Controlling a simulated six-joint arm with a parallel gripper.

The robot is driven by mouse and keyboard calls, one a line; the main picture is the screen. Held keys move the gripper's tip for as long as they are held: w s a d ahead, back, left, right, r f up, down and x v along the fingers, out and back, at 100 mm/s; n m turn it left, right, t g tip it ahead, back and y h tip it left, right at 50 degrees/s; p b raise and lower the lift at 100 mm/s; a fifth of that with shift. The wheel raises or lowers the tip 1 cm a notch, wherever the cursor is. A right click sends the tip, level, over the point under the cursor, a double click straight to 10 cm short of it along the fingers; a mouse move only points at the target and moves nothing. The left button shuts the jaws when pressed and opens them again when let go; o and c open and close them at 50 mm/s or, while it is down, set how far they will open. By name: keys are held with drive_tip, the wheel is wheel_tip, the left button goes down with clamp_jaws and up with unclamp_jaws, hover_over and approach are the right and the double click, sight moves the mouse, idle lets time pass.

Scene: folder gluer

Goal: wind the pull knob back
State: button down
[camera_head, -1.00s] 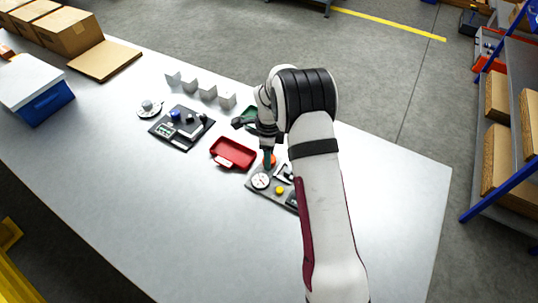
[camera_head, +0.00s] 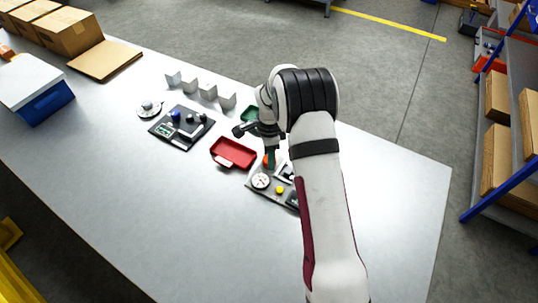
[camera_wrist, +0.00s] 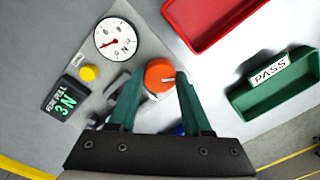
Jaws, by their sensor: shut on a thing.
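The pull knob is an orange round knob (camera_wrist: 159,76) with a white mark, on a grey panel (camera_wrist: 140,20) with a dial. My gripper (camera_wrist: 158,85) has its two green fingers on either side of the knob and is shut on it. In the head view my gripper (camera_head: 268,163) reaches down at the panel's far edge, and the orange knob (camera_head: 265,158) shows only in part beside it. The white dial gauge (camera_wrist: 116,38) has a red needle at its lower left; the gauge (camera_head: 260,181) also shows in the head view.
A yellow button (camera_wrist: 89,73) and a black display (camera_wrist: 66,96) reading "PEAK PULL 3N" sit on the panel. A red tray (camera_head: 234,153) and a green tray marked PASS (camera_wrist: 275,82) stand close by. Another dark panel (camera_head: 181,128) lies to the left. The table's front is clear.

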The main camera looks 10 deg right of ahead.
drive_tip(key=n, duration=0.6)
drive_tip(key=shift+d, duration=0.1)
drive_tip(key=n, duration=0.6)
drive_tip(key=shift+n, duration=0.3)
drive_tip(key=n, duration=0.6)
drive_tip(key=shift+w+n, duration=0.1)
drive_tip(key=shift+n, duration=0.2)
drive_tip(key=n, duration=0.6)
drive_tip(key=shift+n, duration=0.3)
drive_tip(key=c, duration=0.6)
unclamp_jaws()
drive_tip(key=shift+r, duration=0.1)
